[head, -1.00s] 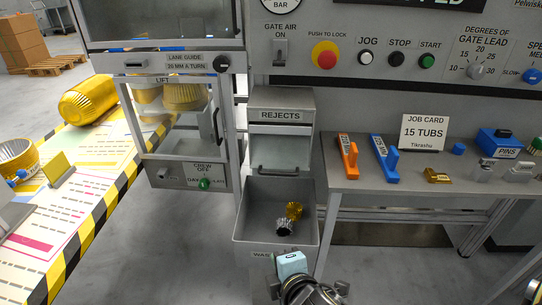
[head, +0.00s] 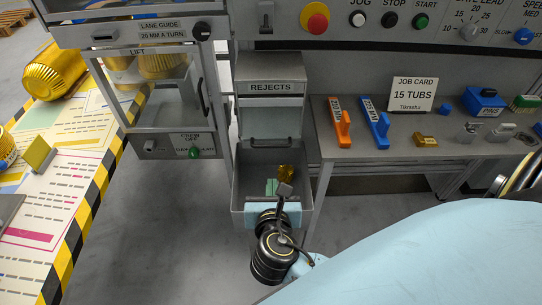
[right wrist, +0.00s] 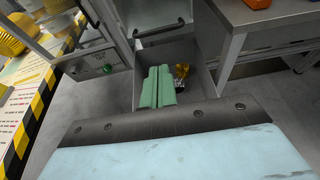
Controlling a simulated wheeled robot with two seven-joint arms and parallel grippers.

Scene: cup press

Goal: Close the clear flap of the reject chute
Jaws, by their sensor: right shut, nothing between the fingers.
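The reject chute (head: 277,87) carries a REJECTS label in the head view. Its clear flap (head: 270,121) is below the label, with a dark handle (head: 276,142) along its lower edge; I cannot tell how far it stands open. In the right wrist view the handle (right wrist: 158,31) is at the top, beyond my fingers. My right gripper (head: 271,187) is over the grey bin under the chute, below the handle and apart from it. Its green fingers (right wrist: 157,87) are together and empty. My left gripper is not in view.
The grey bin (head: 239,193) holds a crumpled gold tub (head: 285,171). The lift frame (head: 166,128) stands to the left. A shelf with an orange tool (head: 341,128) and a blue tool (head: 376,127) is to the right. My light blue arm covers the lower right.

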